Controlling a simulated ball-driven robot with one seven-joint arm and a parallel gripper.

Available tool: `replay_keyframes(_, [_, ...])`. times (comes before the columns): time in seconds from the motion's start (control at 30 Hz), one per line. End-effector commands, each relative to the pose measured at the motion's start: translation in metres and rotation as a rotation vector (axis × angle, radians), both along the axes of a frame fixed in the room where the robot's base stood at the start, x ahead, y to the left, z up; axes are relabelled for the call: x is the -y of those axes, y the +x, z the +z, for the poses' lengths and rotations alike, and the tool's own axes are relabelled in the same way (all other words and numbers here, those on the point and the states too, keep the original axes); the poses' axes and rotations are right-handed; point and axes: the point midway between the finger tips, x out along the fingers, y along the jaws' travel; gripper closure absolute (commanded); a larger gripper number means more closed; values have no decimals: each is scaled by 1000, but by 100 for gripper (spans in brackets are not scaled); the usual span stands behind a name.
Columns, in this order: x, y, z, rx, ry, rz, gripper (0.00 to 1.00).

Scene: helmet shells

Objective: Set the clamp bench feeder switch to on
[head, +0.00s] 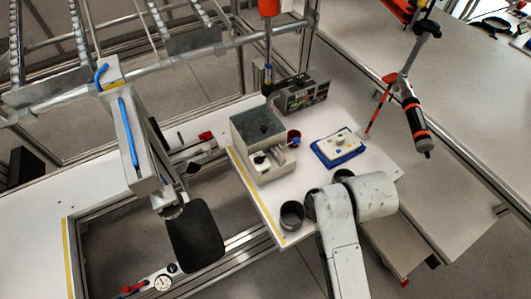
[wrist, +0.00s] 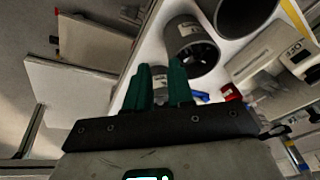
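A grey box with a dark top (head: 257,127) stands on the white bench; I take it for the feeder, but no label is readable. Its lower front has a pale panel with a dark round part (head: 261,161); the switch's setting is too small to tell. In the wrist view, pale units with small controls (wrist: 290,48) show at the right edge. My gripper (wrist: 161,74) is open, its two green fingers apart and no object visibly held. It points toward dark cylindrical cups, left of the pale units. My arm hides it in the head view.
Dark cups stand near the bench's front edge (head: 292,214), one also large in the wrist view (wrist: 190,44). A white device on a blue tray (head: 338,147) lies right of the box. A red cup (head: 294,137) touches or adjoins the box. A tool hangs at right (head: 415,122).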

Motion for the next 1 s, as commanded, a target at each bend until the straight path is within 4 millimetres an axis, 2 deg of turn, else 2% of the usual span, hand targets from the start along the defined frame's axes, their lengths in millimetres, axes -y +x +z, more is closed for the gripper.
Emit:
replay_keyframes(0.27, [-34, 24, 5, -29, -2, -69, 78])
replay_keyframes(0.47, [-69, 45, 13, -51, -14, -147, 78])
replay_keyframes(0.57, [-96, 60, 23, -61, -29, -211, 78])
replay_keyframes(0.63, [-122, 72, 35, -64, -48, -274, 78])
replay_keyframes(0.8, [-190, 94, 75, -36, -105, -464, 78])
replay_keyframes(0.9, [-218, 99, 97, -6, -130, -563, 78])
replay_keyframes(1.0, [-236, 101, 113, 22, -146, -637, 78])
